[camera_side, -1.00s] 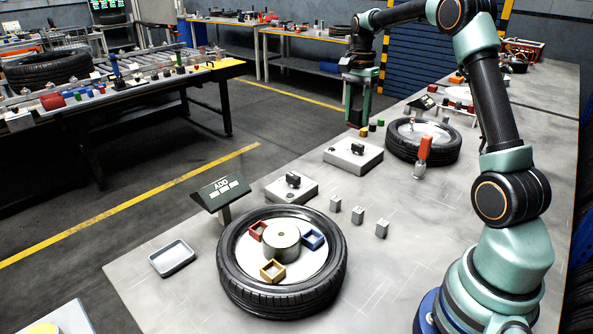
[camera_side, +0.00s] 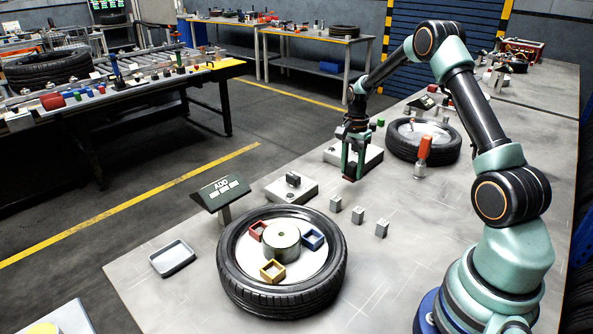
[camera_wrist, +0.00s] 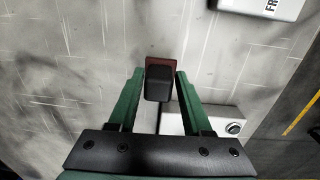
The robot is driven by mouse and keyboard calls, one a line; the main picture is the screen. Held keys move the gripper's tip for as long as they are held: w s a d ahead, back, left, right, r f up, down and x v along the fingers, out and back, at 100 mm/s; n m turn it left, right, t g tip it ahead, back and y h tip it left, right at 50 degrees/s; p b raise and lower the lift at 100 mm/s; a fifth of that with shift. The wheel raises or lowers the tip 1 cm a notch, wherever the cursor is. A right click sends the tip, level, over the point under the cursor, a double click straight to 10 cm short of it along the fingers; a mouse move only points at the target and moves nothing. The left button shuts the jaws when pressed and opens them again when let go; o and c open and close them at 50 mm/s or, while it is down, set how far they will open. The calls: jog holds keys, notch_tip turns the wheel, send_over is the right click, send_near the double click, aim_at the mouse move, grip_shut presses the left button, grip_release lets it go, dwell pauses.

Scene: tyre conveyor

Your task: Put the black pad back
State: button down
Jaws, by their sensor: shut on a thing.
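My gripper (camera_side: 352,165) hangs over the table in front of the rear grey box (camera_side: 372,158). In the wrist view my gripper (camera_wrist: 159,82) is shut on the black pad (camera_wrist: 159,82), a small black block with a dark red-brown base showing beyond it. In the side view the dark red part shows at the fingertips, and the rest of the pad is mostly hidden by the fingers. I cannot tell whether its base touches the table. Another black block (camera_side: 293,180) stands on the front grey box (camera_side: 302,191).
A tyre (camera_side: 325,270) with red, blue and yellow frames around a metal hub lies at the front. Several metal blocks (camera_side: 358,215) stand right of it. An "ADD" sign (camera_side: 222,192), a grey tray (camera_side: 172,259), a rear tyre (camera_side: 432,152) and an orange-handled tool (camera_side: 424,150) stand nearby.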

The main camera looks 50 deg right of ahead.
aim_at(351, 177)
jog(key=shift+f, duration=1.65)
jog(key=shift+f, duration=0.1)
jog(key=shift+c, duration=1.7)
grip_release()
